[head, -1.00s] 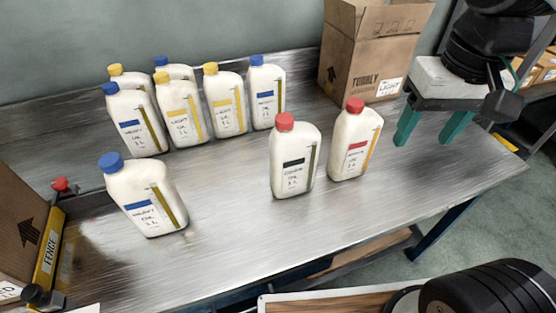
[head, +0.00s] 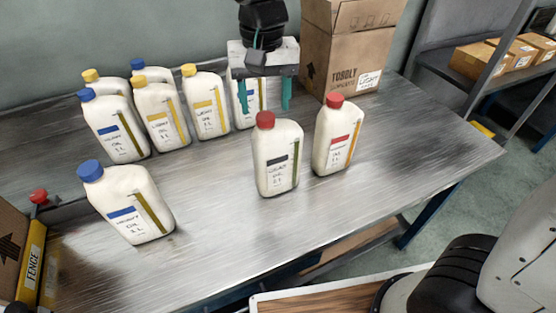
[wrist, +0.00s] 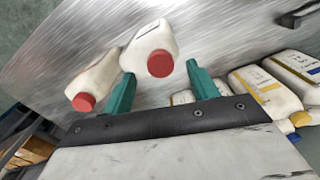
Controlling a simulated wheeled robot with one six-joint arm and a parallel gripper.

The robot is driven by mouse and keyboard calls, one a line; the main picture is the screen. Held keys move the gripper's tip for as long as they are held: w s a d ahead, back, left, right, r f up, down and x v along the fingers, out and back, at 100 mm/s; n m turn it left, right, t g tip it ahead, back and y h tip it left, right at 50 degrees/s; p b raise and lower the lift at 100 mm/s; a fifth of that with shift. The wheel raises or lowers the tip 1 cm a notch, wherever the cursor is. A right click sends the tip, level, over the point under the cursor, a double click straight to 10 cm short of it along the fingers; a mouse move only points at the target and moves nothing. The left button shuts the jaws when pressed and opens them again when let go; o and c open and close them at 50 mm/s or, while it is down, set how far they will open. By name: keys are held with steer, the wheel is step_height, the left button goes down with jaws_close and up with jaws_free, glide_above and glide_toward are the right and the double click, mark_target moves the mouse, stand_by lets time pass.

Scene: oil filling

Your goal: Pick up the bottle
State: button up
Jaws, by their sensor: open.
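Two white oil bottles with red caps stand upright near the table's middle: one with a black label (head: 277,165) and, to its right, one with a red label (head: 333,145). My gripper (head: 265,104) is open and empty, fingers pointing down, behind and above the black-label bottle. In the wrist view, a red-capped bottle (wrist: 152,40) shows beyond the gap between the fingers (wrist: 161,86), apart from them. The other red-capped bottle (wrist: 95,78) is left of the left finger. The task does not say which bottle is meant.
A blue-capped bottle (head: 130,208) stands at the front left. Several blue- and yellow-capped bottles (head: 160,112) stand in back rows, one partly hidden by my gripper. A cardboard box (head: 350,62) stands at the back right. The table's right side (head: 420,140) is clear.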

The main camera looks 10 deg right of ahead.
mark_target(265, 116)
step_height(265, 116, down, 3)
steer(key=shift+f, duration=0.15)
steer(key=shift+c, duration=0.3)
steer(key=c, duration=1)
steer(key=shift+w, duration=0.1)
jaws_close()
steer(key=shift+r, duration=0.2)
